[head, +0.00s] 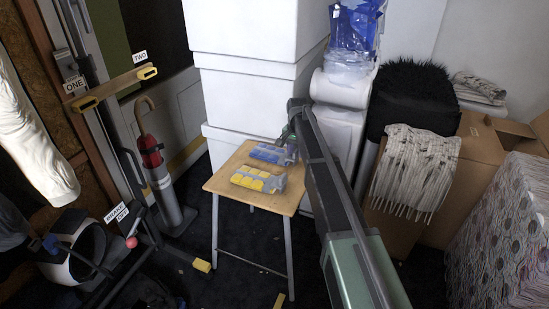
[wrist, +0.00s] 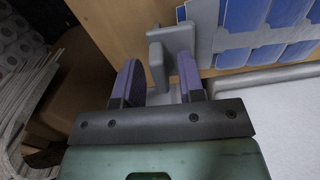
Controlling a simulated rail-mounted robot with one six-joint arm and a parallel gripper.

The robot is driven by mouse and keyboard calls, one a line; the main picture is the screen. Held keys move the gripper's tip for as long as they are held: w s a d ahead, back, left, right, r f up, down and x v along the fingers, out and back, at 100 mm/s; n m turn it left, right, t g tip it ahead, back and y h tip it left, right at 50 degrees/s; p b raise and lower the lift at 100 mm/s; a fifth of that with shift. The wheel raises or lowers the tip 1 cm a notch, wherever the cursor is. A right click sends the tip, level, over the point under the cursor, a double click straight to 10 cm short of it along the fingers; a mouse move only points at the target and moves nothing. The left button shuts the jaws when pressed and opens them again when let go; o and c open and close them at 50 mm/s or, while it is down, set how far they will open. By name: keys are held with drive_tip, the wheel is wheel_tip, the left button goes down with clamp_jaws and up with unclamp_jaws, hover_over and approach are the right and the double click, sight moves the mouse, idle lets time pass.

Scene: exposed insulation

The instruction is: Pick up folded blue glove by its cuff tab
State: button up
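The folded blue glove (head: 268,153) lies at the back of a small wooden-topped table (head: 228,188). In the wrist view its blue segments (wrist: 243,15) and grey cuff (wrist: 178,38) fill the upper right. A grey upright cuff tab (wrist: 157,68) stands out at the cuff's left. My gripper (wrist: 158,62) is open, with one purple finger on each side of the tab. A gap shows between the left finger and the tab; the right finger is closer. I cannot tell whether it touches. In the head view my arm partly hides the gripper at the table's back right.
A folded yellow glove (head: 254,179) lies in front of the blue one. White stacked boxes (head: 242,91) stand right behind the table. A white bin (head: 342,130) and cardboard boxes (head: 468,178) crowd the right. An umbrella stand (head: 169,206) is at the left.

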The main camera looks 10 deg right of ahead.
clamp_jaws()
wheel_tip(320, 180, up, 8)
drive_tip(key=p, duration=0.8)
drive_tip(key=shift+r, duration=0.1)
